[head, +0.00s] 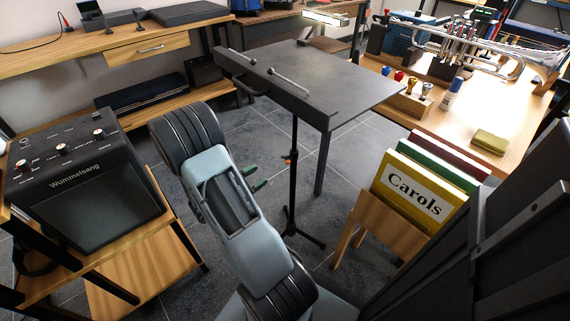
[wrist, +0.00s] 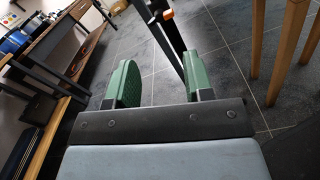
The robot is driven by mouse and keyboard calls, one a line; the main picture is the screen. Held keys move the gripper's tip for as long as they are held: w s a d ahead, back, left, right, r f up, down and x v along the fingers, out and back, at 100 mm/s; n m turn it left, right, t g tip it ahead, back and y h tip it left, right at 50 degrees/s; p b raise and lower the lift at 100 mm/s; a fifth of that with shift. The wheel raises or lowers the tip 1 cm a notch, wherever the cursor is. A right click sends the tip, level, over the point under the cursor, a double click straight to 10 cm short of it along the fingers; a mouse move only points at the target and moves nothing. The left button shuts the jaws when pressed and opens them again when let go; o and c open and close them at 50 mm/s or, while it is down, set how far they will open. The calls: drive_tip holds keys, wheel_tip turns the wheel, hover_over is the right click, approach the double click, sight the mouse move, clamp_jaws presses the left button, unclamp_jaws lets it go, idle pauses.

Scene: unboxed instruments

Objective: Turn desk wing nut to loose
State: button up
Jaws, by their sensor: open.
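A black music stand (head: 294,195) stands in the middle of the head view, its desk (head: 335,84) tilted on top of a thin post. A small orange part (head: 289,158) sits on the post below the desk. An orange part (wrist: 168,14) also shows on the dark post at the top of the wrist view. I cannot tell whether it is the desk wing nut; no wing shape is clear. My gripper (head: 255,178) is open and empty, left of the post. Its green fingers also show in the wrist view (wrist: 160,84), with the post beyond them.
An amplifier (head: 88,185) on a wooden stand is at the left. A wooden rack with a yellow Carols book (head: 417,188) is right of the post. A workbench with a trumpet (head: 470,45) is at the back right. Grey tiled floor lies around the post.

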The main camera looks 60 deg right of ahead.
sight(286, 159)
drive_tip(key=b+x, duration=0.2)
drive_tip(key=x, duration=0.9)
drive_tip(key=shift+s+d, duration=0.15)
drive_tip(key=shift+d, duration=0.1)
drive_tip(key=shift+c, duration=0.3)
